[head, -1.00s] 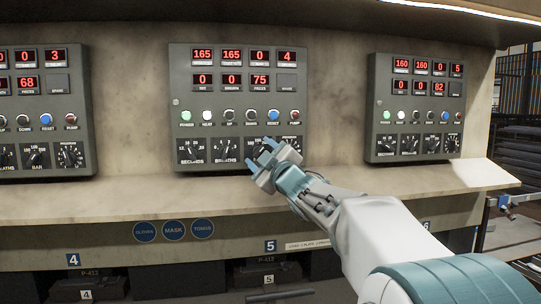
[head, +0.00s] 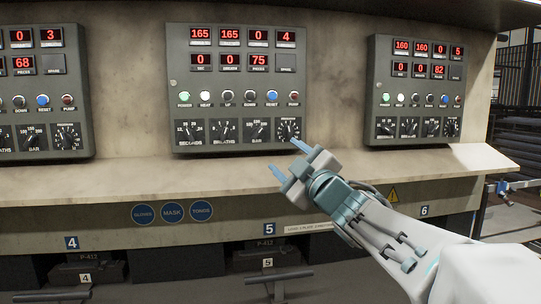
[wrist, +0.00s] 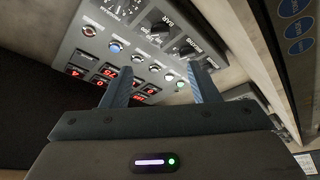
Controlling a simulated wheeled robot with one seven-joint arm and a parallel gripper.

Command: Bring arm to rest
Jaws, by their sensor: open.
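My gripper (head: 289,160) is open and empty. In the head view it is in front of the ledge, below and to the right of the middle control panel (head: 215,113), with its blue fingers pointing up and left. The fingers look apart from the panel. In the wrist view my gripper (wrist: 163,88) shows two separate blue fingers with the panel (wrist: 75,52) behind them, its red displays, buttons and dials tilted in the picture. My arm comes in from the lower right of the head view.
A ledge (head: 100,185) runs below the panels. A left panel (head: 80,100) and a right panel (head: 385,75) flank the middle one. Round blue signs (head: 173,213) mark the ledge front. Dark blocks and a handle (head: 275,278) lie below. A metal frame (head: 500,190) stands at the right.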

